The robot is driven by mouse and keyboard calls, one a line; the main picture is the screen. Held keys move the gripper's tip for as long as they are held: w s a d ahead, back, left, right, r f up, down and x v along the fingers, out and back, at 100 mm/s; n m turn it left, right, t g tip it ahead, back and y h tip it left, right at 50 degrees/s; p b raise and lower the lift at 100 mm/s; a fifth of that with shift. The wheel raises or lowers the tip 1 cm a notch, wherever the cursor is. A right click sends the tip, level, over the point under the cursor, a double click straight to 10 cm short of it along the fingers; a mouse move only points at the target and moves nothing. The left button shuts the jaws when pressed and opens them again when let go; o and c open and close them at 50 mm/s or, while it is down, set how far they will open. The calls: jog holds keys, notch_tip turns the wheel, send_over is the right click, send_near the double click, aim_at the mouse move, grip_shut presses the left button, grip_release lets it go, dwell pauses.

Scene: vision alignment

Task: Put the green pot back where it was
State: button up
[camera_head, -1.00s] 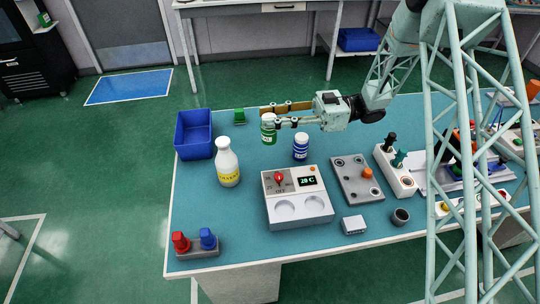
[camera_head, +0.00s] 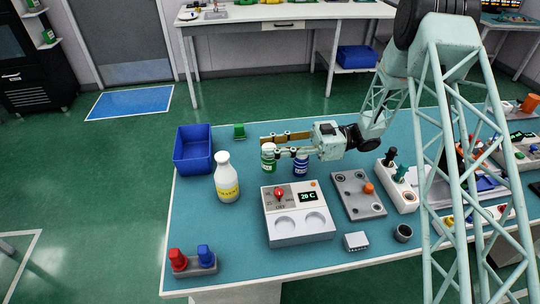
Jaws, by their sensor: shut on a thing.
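The green pot (camera_head: 268,161), a small bottle with a green body and a pale cap, is at my gripper's fingertips. My gripper (camera_head: 268,146) reaches in from the right and is shut on the pot near its top. The pot is upright, left of a blue pot (camera_head: 301,167) with a pale band. My gripper's near finger hides the blue pot's top. I cannot tell whether the green pot's base touches the table (camera_head: 345,115). In front stands a grey heating unit (camera_head: 298,235) with two empty round recesses, a red knob and a "20 C" display.
A white bottle (camera_head: 227,185) with a yellow label stands left of the green pot. A blue bin (camera_head: 193,158) and a small green object (camera_head: 239,131) are behind. A grey plate with an orange knob (camera_head: 369,188) and a white joystick box (camera_head: 396,185) stand right.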

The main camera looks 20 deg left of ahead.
jog(key=shift+f+b, duration=0.45)
jog(key=shift+f, duration=1.4)
jog(key=shift+f, duration=0.1)
jog(key=o, duration=1.4)
jog(key=shift+d, duration=0.1)
jog(key=shift+p+v, duration=0.5)
jog(key=shift+v, duration=1.4)
jog(key=shift+r, duration=0.3)
